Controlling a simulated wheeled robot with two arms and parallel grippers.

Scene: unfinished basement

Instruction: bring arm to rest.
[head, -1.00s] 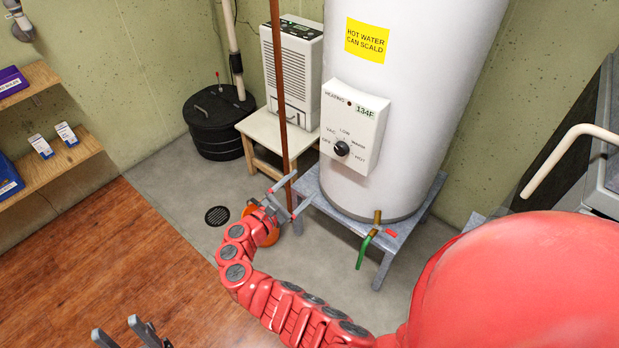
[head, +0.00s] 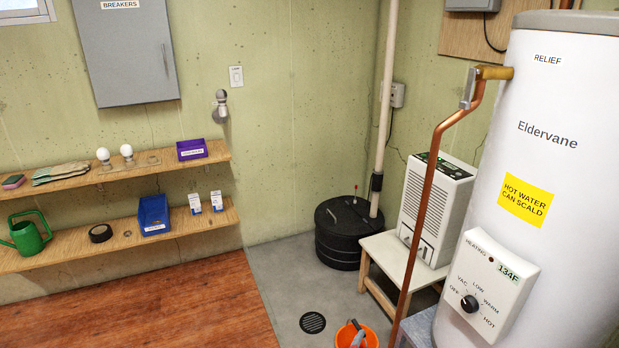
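Neither of my grippers can be made out in the head view, and no red arm link shows. An orange bucket (head: 343,337) stands on the floor at the bottom edge, partly cut off. A small grey piece shows at its mouth; I cannot tell what it is. The white water heater (head: 575,150) stands at the right. Its control box (head: 486,287) has a black dial and a display reading 134F.
A copper pipe (head: 433,190) runs down beside the heater. A dehumidifier (head: 436,212) sits on a small stool (head: 387,246), with a black lidded basin (head: 338,256) to its left. Wall shelves (head: 100,252) hold small goods. A floor drain (head: 312,322) and open floor lie in front.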

